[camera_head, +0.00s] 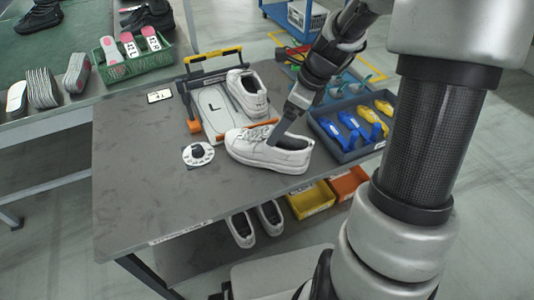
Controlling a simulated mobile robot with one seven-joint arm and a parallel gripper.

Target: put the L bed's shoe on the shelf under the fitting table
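A white lace-up shoe (262,153) is over the fitting table (150,205), in front of the fitting stand, toe to the left. My gripper (277,136) is at its collar from above; one dark finger shows, and the grip looks closed on the shoe. Whether the sole touches the table is unclear. The bed marked L (212,110) is bare. A second white shoe (247,93) stands on the stand to its right. The lower shelf (195,252) under the table is partly visible; a pair of white shoes (241,229) with dark insides is there.
A yellow bin (311,199) and an orange bin (348,186) are beside the shelf pair. A grey tray of blue and yellow pieces (349,153) is on the table's right. A white dial disc (198,155) and a small card (159,95) lie left. The table's front left is clear.

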